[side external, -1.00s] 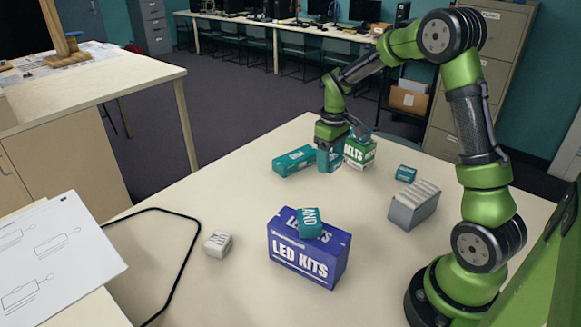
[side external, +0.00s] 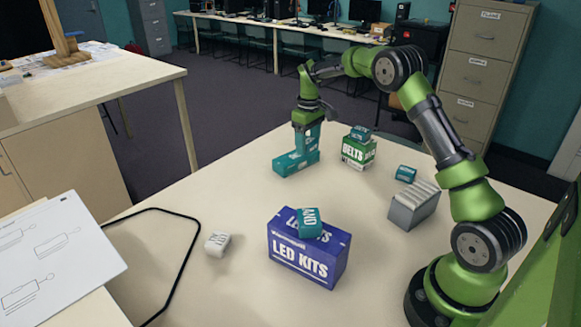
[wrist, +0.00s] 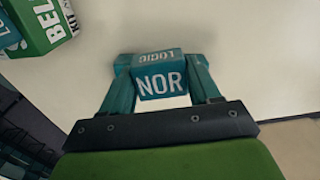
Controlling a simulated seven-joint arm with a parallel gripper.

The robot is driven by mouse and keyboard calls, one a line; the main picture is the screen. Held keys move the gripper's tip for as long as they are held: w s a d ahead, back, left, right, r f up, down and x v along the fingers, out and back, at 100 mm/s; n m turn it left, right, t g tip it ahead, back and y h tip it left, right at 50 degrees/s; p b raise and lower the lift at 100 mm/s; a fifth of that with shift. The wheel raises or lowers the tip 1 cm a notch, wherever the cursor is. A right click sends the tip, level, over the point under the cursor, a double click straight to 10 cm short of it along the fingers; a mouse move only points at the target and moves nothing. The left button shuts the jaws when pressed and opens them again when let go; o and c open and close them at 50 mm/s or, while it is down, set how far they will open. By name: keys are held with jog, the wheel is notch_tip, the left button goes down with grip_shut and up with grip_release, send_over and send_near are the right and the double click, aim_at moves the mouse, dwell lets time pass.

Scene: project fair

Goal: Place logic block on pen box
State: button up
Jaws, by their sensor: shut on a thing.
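A teal logic block marked NOR (wrist: 160,84) sits between the two teal fingers of my gripper (wrist: 162,88), which is shut on it. A long teal box (side external: 286,166), likely the pen box, lies flat on the table in the side view; its label is too small to read. My gripper (side external: 308,138) points down over the right part of this box. The held block blends with the teal fingers and box there, so I cannot tell whether it touches the box.
A green belts box (side external: 358,154) with a teal block (side external: 361,132) on top stands to the right. A blue LED kits box (side external: 308,255) bears an AND block (side external: 309,223). A white block (side external: 217,244), grey box (side external: 413,206) and small teal block (side external: 405,174) stand apart.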

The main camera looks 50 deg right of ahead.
jog(key=shift+w+d+f, duration=0.1)
jog(key=shift+w+d, duration=0.1)
jog(key=shift+w, duration=0.25)
jog(key=shift+w+d+f, duration=0.1)
jog(key=shift+w+d, duration=0.05)
jog(key=shift+w, duration=0.25)
jog(key=shift+f, duration=1.6)
jog(key=shift+f, duration=0.15)
jog(key=o, duration=1.2)
jog(key=shift+c, duration=0.2)
